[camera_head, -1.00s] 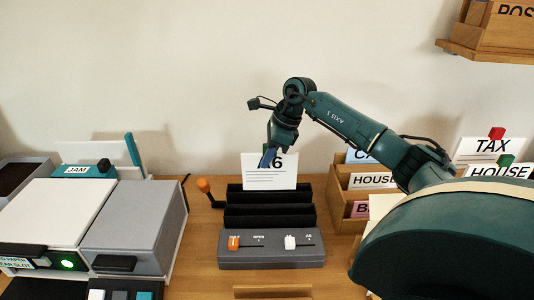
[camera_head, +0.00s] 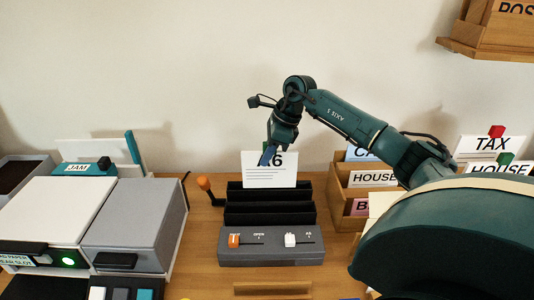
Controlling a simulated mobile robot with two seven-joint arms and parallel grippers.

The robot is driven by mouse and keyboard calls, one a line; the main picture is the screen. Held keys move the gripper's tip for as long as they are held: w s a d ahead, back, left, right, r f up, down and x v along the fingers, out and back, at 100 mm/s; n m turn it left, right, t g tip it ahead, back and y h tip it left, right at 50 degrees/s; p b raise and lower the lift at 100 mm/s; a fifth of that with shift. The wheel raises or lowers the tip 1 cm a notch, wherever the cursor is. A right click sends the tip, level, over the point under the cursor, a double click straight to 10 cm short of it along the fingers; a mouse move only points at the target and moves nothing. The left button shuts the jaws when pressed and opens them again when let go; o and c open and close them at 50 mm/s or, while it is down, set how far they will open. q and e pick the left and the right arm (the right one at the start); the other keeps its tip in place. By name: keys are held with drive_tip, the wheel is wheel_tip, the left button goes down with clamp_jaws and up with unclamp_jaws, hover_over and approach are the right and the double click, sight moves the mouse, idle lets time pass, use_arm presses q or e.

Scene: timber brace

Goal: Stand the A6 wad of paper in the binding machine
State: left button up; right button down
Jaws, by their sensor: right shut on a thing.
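The A6 wad of paper (camera_head: 270,177) is white with printed lines and stands upright at the back of the binding machine (camera_head: 270,246). Its lower edge is at or behind the rear black slot wall, and I cannot tell whether it rests on the slot floor. My right gripper (camera_head: 268,157) is shut on the top of the wad, its finger covering part of the "A6" print. The binding machine is grey with black slots, an orange slider and a white slider in front, and an orange-knobbed lever at its left. My left gripper is not in view.
A grey and white machine with a green light (camera_head: 68,262) stands at the left. A wooden sorter (camera_head: 341,193) with labelled cards stands to the right, behind my right arm. A wooden shelf (camera_head: 490,48) hangs at the upper right.

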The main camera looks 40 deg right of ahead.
drive_tip(key=shift+f, duration=0.15)
drive_tip(key=shift+f+b, duration=1.95)
drive_tip(key=shift+f, duration=0.8)
drive_tip(key=c, duration=0.8)
unclamp_jaws()
drive_tip(key=shift+c, duration=0.2)
drive_tip(key=shift+r+p, duration=3.05)
drive_tip(key=shift+r, duration=1)
drive_tip(key=shift+s+f, duration=0.1)
